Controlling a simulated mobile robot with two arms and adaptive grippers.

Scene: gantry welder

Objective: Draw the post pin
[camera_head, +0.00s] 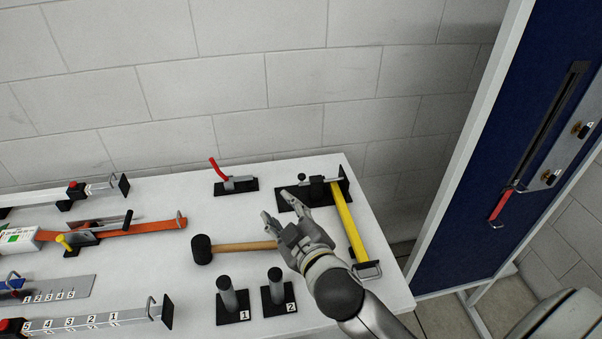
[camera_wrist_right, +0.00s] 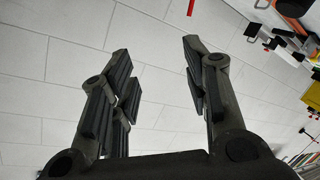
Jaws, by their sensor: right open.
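A black base plate (camera_head: 284,205) lies near the back right of the white table, carrying a black post (camera_head: 316,188) with a small ball-topped pin (camera_head: 301,177) beside it. A grey rod (camera_head: 333,181) lies at the post's right. I cannot tell which small part is the post pin. My right gripper (camera_head: 276,204) is open, in front of the post and over the plate's left edge. It covers part of the plate. In the right wrist view my open gripper (camera_wrist_right: 157,62) has only wall between its fingers. My left gripper is not in view.
A yellow bar (camera_head: 349,225) runs from the plate to the table's right side. A mallet (camera_head: 240,247), a red-handled clamp (camera_head: 238,184) and two numbered stands (camera_head: 231,302) are nearby. Several fixtures fill the left. A blue panel (camera_head: 500,130) stands at the right.

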